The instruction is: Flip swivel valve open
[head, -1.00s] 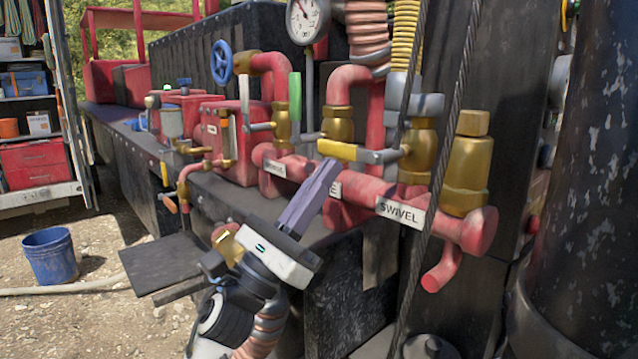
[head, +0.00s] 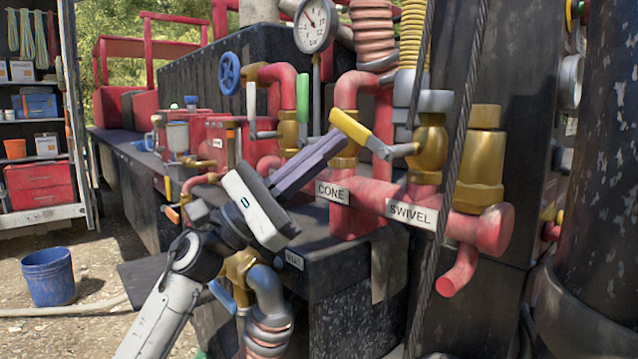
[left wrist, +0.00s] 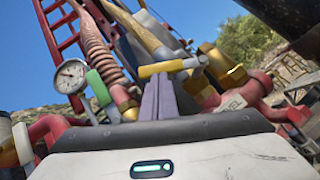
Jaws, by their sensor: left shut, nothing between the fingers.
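The swivel valve (head: 429,150) is a brass body above the red pipe's "SWIVEL" label (head: 411,213). Its grey lever with a yellow grip (head: 351,127) slopes up to the left in the head view. My left gripper (head: 338,143) is shut and empty, with its purple-grey fingers just under the yellow grip. In the left wrist view the fingertips (left wrist: 158,80) sit right below the yellow grip (left wrist: 168,68). They look to be touching or nearly touching it; I cannot tell which. My right gripper is not in view.
A green-handled valve (head: 302,100) and a white-handled one (head: 251,105) stand to the left. The "CONE" label (head: 331,194) is below my fingers. A dark cable (head: 455,150) hangs in front of the swivel valve. A pressure gauge (head: 315,25) is above.

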